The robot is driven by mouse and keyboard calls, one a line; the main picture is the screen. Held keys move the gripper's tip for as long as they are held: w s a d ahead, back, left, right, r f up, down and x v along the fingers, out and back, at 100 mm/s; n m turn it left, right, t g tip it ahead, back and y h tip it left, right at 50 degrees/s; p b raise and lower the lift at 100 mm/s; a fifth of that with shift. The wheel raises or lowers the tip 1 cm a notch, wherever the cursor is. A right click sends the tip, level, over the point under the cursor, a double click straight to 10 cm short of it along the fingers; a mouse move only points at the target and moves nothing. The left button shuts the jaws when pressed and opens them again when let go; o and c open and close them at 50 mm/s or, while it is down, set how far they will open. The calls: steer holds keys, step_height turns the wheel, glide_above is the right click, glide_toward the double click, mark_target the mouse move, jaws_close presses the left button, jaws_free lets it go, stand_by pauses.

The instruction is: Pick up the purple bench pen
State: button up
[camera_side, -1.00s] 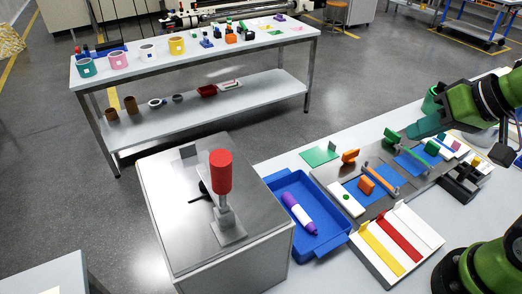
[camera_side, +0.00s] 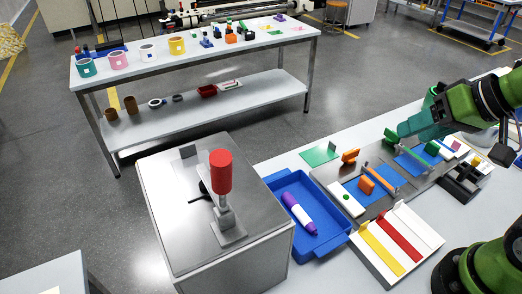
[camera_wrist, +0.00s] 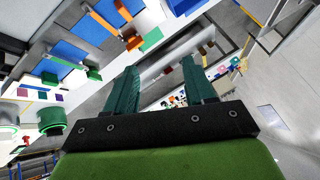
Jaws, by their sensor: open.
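The purple bench pen (camera_side: 299,212) lies in the blue tray (camera_side: 336,241) in the side view. It is purple with a white band, and it rests on the tray floor, slanted. My gripper (camera_side: 402,130) is at the right of the side view, above the far end of the row of parts and well apart from the pen. In the wrist view my gripper (camera_wrist: 160,78) shows two teal fingers spread apart with nothing between them. I cannot make out the pen in the wrist view.
A grey cabinet with a red-topped post (camera_side: 221,172) stands left of the tray. Orange and green blocks (camera_side: 366,185) stand on plates between my gripper and the tray. A white board with red and yellow strips (camera_side: 398,232) lies right of the tray. A black slotted holder (camera_side: 463,181) is at the right.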

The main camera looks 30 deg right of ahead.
mark_target(294, 202)
steer(key=w+a+f+n+g+h, duration=0.1)
steer(key=w+a+f+n+g, duration=0.1)
steer(key=w+a+f+g, duration=0.4)
steer(key=w+a+f+n+g+h, duration=0.1)
steer(key=w+a+n, duration=0.1)
steer(key=w+a, duration=0.65)
steer(key=f, duration=0.5)
steer(key=s+a+f, duration=0.1)
steer(key=f, duration=1.1)
steer(key=shift+s+a, duration=0.2)
steer(key=shift+a, duration=0.15)
steer(key=shift+r, duration=0.1)
steer(key=shift+c, duration=0.5)
jaws_close()
steer(key=c, duration=0.9)
jaws_free()
